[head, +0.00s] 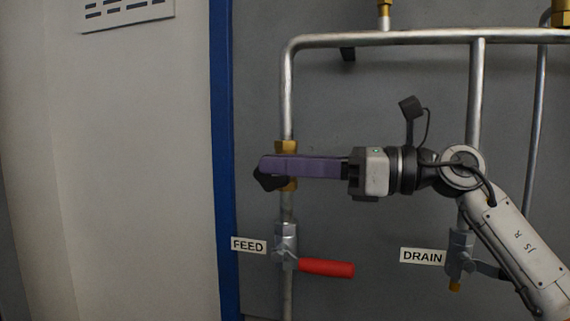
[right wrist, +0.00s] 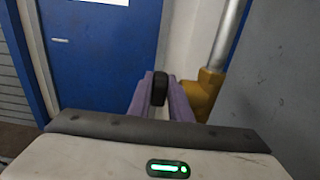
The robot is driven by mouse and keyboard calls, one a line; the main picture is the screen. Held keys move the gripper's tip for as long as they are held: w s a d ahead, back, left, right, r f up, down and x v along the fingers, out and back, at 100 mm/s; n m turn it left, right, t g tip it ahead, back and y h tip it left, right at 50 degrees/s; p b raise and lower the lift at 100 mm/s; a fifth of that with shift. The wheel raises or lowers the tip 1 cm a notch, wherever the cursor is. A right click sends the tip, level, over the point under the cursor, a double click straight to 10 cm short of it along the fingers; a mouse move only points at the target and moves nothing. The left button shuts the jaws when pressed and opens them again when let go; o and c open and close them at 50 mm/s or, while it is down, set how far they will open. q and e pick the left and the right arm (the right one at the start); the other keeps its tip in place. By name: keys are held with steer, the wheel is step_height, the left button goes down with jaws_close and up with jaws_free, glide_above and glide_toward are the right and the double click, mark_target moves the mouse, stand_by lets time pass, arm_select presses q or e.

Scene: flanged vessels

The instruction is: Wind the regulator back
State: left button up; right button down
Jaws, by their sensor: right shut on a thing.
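The regulator is a brass body (head: 288,150) on the vertical feed pipe, with a black knob (head: 268,182) that shows partly below my fingers. My right gripper (head: 266,165) reaches in from the right, its purple fingers lying level across the front of the brass body. In the right wrist view the black knob (right wrist: 159,88) sits between the two purple fingers, which are shut on it. The brass body (right wrist: 202,95) stands just right of the fingers there. In the head view the fingers hide most of the knob and the middle of the body. My left gripper is not in view.
Below the regulator is a valve with a red lever (head: 326,268) pointing right, beside a FEED label (head: 248,245). A DRAIN label (head: 422,256) and another valve (head: 460,252) are at lower right, near my forearm. A pipe (head: 400,38) crosses above.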

steer(key=shift+r+p, duration=0.25)
steer(key=shift+p, duration=0.35)
steer(key=h+p, duration=0.1)
steer(key=p, duration=0.2)
steer(key=g+h+p, duration=0.1)
steer(key=h+p, duration=0.1)
steer(key=p, duration=0.2)
steer(key=r+h+p, duration=0.1)
steer(key=p, duration=0.2)
steer(key=shift+w+a+g+h+p, duration=0.1)
steer(key=shift+a+g+h+p, duration=0.2)
steer(key=shift+a+h+p, duration=0.1)
steer(key=shift+h+p, duration=0.5)
steer(key=shift+p, duration=0.45)
steer(key=shift+w+a+f+g+h+p, duration=0.15)
steer(key=shift+g+h+p, duration=0.2)
steer(key=shift+p, duration=0.2)
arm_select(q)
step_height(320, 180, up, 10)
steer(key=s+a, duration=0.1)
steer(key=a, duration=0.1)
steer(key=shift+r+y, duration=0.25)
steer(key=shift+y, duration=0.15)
arm_select(e)
steer(key=shift+f+h, duration=0.15)
steer(key=shift+h, duration=0.1)
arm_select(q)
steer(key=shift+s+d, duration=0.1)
